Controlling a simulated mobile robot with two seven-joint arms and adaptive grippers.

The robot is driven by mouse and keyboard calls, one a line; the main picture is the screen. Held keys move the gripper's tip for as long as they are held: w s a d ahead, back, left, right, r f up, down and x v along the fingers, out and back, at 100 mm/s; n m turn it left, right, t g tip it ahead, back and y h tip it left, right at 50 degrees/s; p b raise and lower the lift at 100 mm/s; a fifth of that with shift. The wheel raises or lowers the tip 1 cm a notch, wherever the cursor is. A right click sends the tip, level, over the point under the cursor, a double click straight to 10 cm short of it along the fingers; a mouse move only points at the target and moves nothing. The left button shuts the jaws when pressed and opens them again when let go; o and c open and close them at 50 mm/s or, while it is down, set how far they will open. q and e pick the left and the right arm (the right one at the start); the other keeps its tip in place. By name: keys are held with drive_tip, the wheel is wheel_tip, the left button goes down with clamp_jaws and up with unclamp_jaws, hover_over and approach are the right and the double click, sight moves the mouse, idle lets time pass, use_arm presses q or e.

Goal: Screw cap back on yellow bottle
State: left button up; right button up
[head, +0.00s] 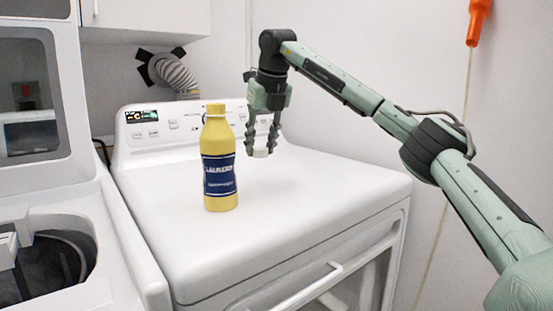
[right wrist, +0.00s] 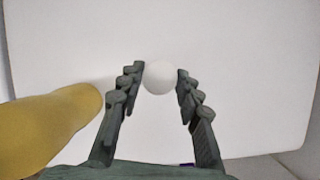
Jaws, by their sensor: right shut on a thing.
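The yellow bottle (head: 219,165) with a dark blue label stands upright on the white machine's top. Its neck is yellow, with no white cap on it. My right gripper (head: 262,146) points down just to the right of the bottle, apart from it, and is shut on a small round white cap (right wrist: 159,78) held between the fingertips. The bottle also shows at the left of the right wrist view (right wrist: 50,125). My left gripper is not in view.
The white machine (head: 300,205) has a control panel (head: 175,123) at its back and clear room around the bottle. Another machine with an open lid (head: 60,260) stands at the left. An orange object (head: 478,22) hangs at the upper right.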

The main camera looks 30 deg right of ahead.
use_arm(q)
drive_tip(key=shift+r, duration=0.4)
use_arm(e)
drive_tip(key=a+r, duration=0.3)
drive_tip(key=a, duration=0.3)
drive_tip(key=shift+s+r, duration=0.3)
drive_tip(key=shift+s, duration=0.05)
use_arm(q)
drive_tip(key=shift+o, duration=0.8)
